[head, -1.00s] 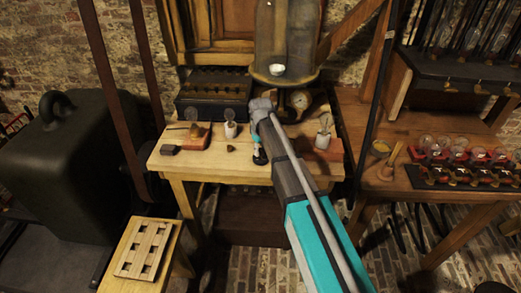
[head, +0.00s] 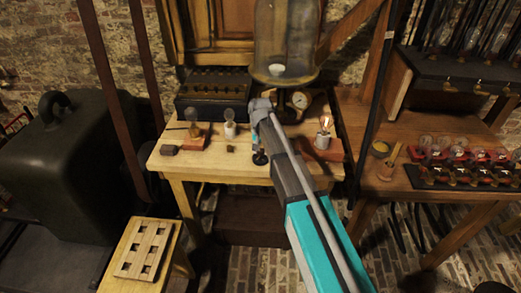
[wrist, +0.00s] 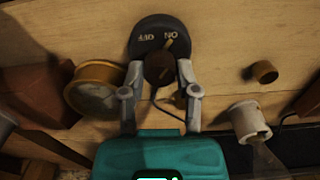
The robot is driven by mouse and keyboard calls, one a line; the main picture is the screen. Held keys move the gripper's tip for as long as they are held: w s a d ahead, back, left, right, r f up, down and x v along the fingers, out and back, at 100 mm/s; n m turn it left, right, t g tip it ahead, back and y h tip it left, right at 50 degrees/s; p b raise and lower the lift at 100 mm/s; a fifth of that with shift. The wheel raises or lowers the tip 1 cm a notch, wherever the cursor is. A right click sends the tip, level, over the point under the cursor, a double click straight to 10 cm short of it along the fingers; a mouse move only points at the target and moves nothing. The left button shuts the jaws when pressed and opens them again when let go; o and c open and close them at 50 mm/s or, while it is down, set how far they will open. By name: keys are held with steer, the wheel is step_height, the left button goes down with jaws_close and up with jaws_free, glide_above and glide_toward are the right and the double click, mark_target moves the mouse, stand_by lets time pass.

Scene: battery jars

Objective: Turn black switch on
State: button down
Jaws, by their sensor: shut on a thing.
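The black switch (wrist: 160,34) has a round black base marked OFF and ON, with the lettering upside down in the wrist view. Its knob (wrist: 158,68) is dark and round, and a small pale pointer beside it points toward the ON mark. My gripper (wrist: 158,78) is shut on the knob, one finger on each side. In the head view my gripper (head: 257,146) reaches down to the switch at the front of the wooden table (head: 215,165). The arm partly hides the switch there. A bulb (head: 325,124) at the table's right glows.
A brass gauge (wrist: 95,88) and a white bulb holder (wrist: 249,121) stand near the fingers. A small brown cylinder (wrist: 264,72) lies nearby. A black battery box (head: 213,93) and glass bell jar (head: 286,45) stand at the back. A side bench (head: 420,180) holds several bulbs.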

steer(key=shift+m, duration=1)
steer(key=shift+c, duration=1.8)
jaws_free()
steer(key=shift+n, duration=0.3)
